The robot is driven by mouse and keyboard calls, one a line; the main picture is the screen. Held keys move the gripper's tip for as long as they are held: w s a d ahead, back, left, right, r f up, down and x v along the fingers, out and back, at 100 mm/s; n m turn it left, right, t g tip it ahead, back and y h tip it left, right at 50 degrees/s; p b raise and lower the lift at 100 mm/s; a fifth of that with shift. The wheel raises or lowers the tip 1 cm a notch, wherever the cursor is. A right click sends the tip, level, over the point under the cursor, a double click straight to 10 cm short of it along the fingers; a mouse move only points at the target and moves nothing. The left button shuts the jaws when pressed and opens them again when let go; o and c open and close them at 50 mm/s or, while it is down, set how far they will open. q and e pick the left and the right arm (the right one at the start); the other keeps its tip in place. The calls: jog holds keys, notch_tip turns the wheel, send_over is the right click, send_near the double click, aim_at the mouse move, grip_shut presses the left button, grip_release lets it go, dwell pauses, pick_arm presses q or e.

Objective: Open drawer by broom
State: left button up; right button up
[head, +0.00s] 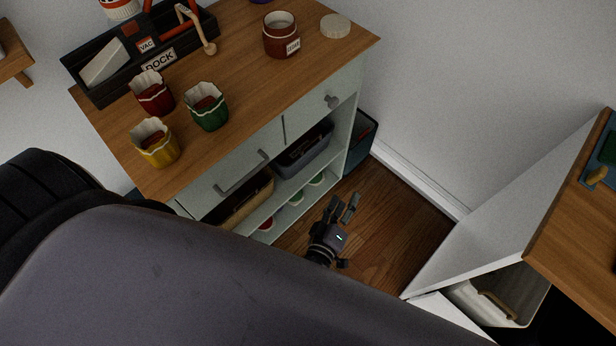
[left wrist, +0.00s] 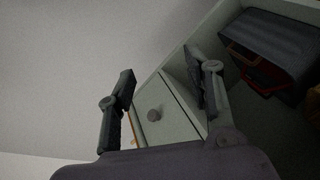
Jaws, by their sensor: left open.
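A pale cabinet (head: 352,88) with a wooden top has two drawers side by side. The left drawer (head: 222,186) has a bar handle (head: 243,172). My left gripper (head: 345,204) is open and empty, low in front of the cabinet's right end. No broom can be made out. My right gripper is out of view.
Bins and small cups fill the open shelves below the drawers; a dark bin (head: 303,148) is there. Cups, a jar (head: 281,36) and a black caddy (head: 150,50) stand on top. A desk (head: 570,235) is at right, with bare floor (head: 400,215) between.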

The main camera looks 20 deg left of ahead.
pick_arm(q)
jog(key=s+a+f+m+g+h, duration=0.1)
jog(key=s+a+f+m+g, duration=0.1)
jog(key=s+f, duration=0.4)
jog(key=s+a+f+m+g+h+p, duration=0.1)
jog(key=s+f+m+g, duration=0.4)
jog(key=f, duration=0.7)
jog(key=shift+s+a+f+m+g, duration=0.3)
jog(key=shift+s+a+f+m, duration=0.1)
jog(key=shift+s+a+m, duration=0.4)
jog(key=shift+s+d, duration=0.1)
